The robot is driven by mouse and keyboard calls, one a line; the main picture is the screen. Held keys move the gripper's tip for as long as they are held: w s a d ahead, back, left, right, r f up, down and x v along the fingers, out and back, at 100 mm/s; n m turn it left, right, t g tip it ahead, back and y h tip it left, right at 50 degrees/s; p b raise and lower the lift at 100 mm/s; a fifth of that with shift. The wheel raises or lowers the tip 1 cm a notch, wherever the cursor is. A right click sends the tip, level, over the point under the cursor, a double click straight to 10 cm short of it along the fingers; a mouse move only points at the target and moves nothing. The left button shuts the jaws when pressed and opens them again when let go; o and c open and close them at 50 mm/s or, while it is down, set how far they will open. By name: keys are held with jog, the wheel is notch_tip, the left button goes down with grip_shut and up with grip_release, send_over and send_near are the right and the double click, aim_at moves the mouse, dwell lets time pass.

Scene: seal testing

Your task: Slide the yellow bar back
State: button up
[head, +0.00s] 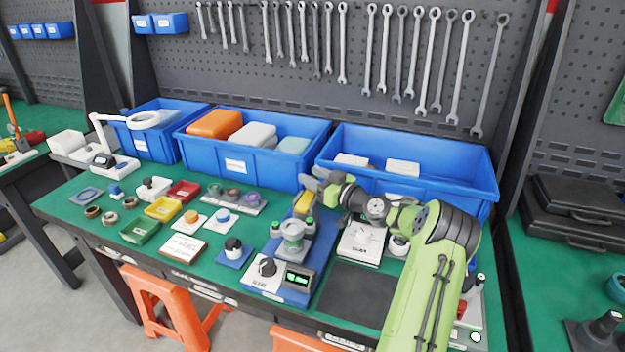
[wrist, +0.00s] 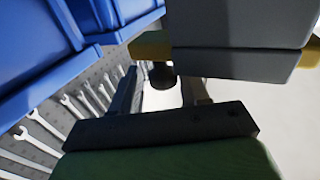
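The yellow bar (head: 302,203) shows at the back of the blue-based test device (head: 290,290). In the wrist view, yellow bar ends (wrist: 150,47) stick out on either side of a grey block (wrist: 240,40). My gripper (head: 318,183) is just above and behind the bar in the head view. In the wrist view its two dark fingers (wrist: 162,88) stand apart, with a dark round knob and pale background in the gap. The grey block hides what lies beyond. I cannot tell whether a finger touches the bar.
The device carries a clear greenish cup (head: 294,232), a black dial and a lit display. A white box (head: 361,243) stands right of it, under my arm. Blue bins (head: 255,160) line the back. A dark mat (head: 355,295) lies clear in front. Small trays and parts lie left.

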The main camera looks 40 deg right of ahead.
jog(key=s+d, duration=0.2)
jog(key=s, duration=1.3)
jog(key=shift+s+p, duration=0.3)
jog(key=shift+d, duration=0.1)
jog(key=w+a+r+n+g+y+p, duration=0.1)
jog(key=w+a+r+g, duration=0.15)
jog(key=a, duration=0.55)
jog(key=w+a+r+n+g+y+p, duration=0.1)
jog(key=a+g+p, duration=0.1)
jog(key=a+g, duration=0.35)
jog(key=w+a+r+n+g+p, duration=0.1)
jog(key=w+a+r, duration=0.1)
jog(key=a, duration=0.7)
jog(key=s+a+r+m+g+h+p, duration=0.1)
jog(key=s+a+r+g+h+p, duration=0.15)
jog(key=s+a, duration=0.35)
jog(key=s+a+r+g+h+p, duration=0.1)
jog(key=s+a+r, duration=0.3)
jog(key=s+a, duration=0.15)
jog(key=s+r+m+h+p, duration=0.1)
jog(key=s+r+m+p, duration=0.1)
jog(key=s, duration=0.9)
jog(key=shift+s+a+r+m, duration=0.25)
jog(key=shift+s+r+m, duration=0.1)
jog(key=shift+r+m, duration=0.35)
